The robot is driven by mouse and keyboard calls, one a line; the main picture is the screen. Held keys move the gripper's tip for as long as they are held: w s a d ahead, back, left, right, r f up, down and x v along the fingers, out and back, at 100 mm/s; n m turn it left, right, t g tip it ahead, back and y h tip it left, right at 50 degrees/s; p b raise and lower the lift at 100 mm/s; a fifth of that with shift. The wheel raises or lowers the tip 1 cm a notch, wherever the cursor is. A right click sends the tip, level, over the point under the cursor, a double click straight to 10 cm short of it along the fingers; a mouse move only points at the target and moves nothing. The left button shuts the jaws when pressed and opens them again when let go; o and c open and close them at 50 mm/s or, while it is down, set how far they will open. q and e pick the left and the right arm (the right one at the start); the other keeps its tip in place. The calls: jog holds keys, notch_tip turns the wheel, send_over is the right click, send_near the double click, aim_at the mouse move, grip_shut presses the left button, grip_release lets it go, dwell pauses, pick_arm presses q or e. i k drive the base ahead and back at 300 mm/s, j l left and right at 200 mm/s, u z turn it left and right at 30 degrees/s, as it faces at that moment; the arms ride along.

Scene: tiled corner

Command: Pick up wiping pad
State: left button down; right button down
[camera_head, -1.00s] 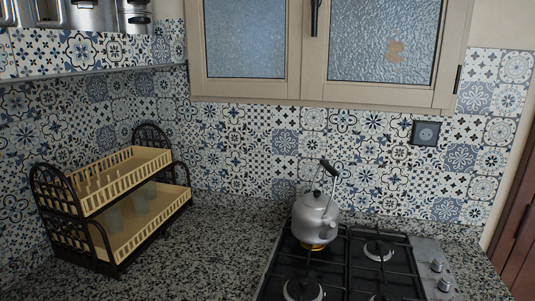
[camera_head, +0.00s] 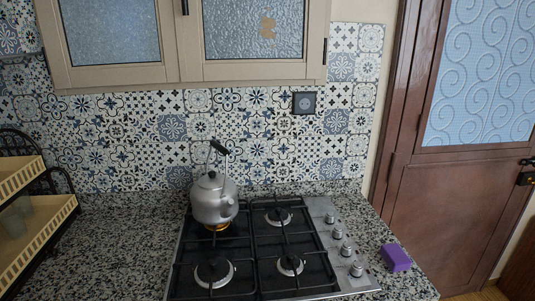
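The wiping pad seems to be the small purple block (camera_head: 396,257) lying on the granite counter to the right of the stove knobs, near the counter's right edge. Nothing covers it. Neither of my grippers shows in the head view.
A gas stove (camera_head: 262,250) with black grates fills the middle of the counter (camera_head: 120,245). A grey kettle (camera_head: 213,198) stands on its back left burner, with an orange glow under it. A dish rack (camera_head: 40,235) stands at the left. A brown door (camera_head: 440,200) is beyond the counter's right end.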

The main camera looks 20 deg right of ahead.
aim_at(393, 255)
jog(key=z, duration=1.7)
